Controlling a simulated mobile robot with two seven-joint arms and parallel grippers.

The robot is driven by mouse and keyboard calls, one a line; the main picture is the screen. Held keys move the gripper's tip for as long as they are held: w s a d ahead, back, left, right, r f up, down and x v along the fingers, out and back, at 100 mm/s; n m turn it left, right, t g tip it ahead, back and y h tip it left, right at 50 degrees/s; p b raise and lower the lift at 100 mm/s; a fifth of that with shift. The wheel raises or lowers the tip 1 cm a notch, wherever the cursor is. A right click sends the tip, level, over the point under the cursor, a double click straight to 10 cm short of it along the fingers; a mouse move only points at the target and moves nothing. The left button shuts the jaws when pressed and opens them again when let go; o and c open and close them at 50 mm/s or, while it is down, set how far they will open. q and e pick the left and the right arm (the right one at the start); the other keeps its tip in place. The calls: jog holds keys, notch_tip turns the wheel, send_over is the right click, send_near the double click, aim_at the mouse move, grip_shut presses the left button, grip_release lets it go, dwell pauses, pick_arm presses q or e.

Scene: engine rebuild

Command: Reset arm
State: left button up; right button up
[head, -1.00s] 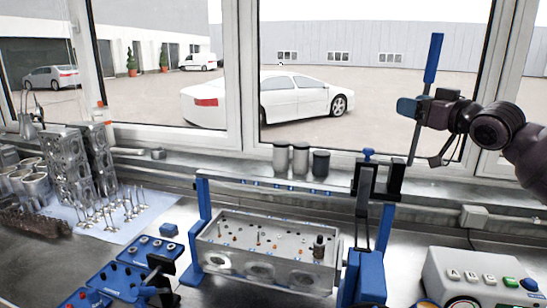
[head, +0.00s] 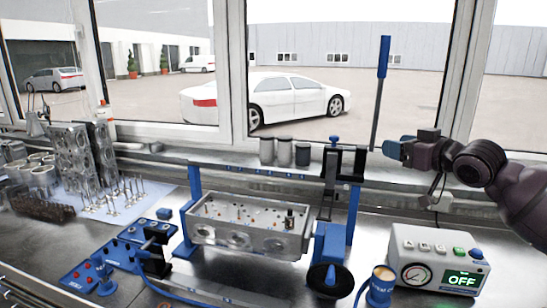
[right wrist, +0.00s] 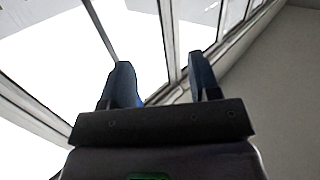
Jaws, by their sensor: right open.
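The lever arm has a long blue handle (head: 384,57) on a thin dark rod (head: 376,115). It stands nearly upright, leaning slightly right, above the black bracket (head: 352,165) at the right end of the blue fixture. A metal cylinder head (head: 235,222) lies in the fixture. My right gripper (head: 393,150) is just right of the rod's lower end, well below the handle, with nothing seen in it. Its blue fingers (right wrist: 161,62) stand apart and empty in the right wrist view. My left gripper is not in view.
A control box (head: 440,258) with a gauge and a display reading OFF stands at right. Blue trays (head: 135,243) and valves (head: 125,198) lie at left. Grey cylinders (head: 284,152) stand on the window sill.

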jog(key=s+a+f+g+h, duration=0.1)
jog(key=s+a+f, duration=0.1)
jog(key=s+f, duration=0.5)
jog(key=s+a+f+g+h, duration=0.1)
jog(key=s+a+f+g, duration=0.15)
jog(key=f, duration=0.85)
jog(key=s+a+f+g+h, duration=0.1)
jog(key=s+f, duration=0.4)
jog(key=f, duration=0.4)
jog(key=s+d+f+m+g+h, duration=0.2)
jog(key=s+f, duration=0.2)
jog(key=s, duration=0.6)
jog(key=s+d+f+m+g+h, duration=0.15)
jog(key=s+f, duration=0.25)
jog(key=s, duration=0.5)
jog(key=s+d+f+m+g+h, duration=0.2)
jog(key=s+f+m+g+h, duration=0.15)
jog(key=s, duration=0.65)
jog(key=w+f+t+b, duration=0.3)
jog(key=f+t+b, duration=0.1)
jog(key=f, duration=0.7)
jog(key=w+f+n+t+y+b, duration=0.1)
jog(key=w+f+t+b, duration=0.2)
jog(key=f+b, duration=0.3)
notch_tip(320, 180, down, 5)
jog(key=shift+a+f+n+t+y, duration=0.15)
jog(key=shift+a+n+t+y, duration=0.15)
jog(key=shift+t, duration=0.05)
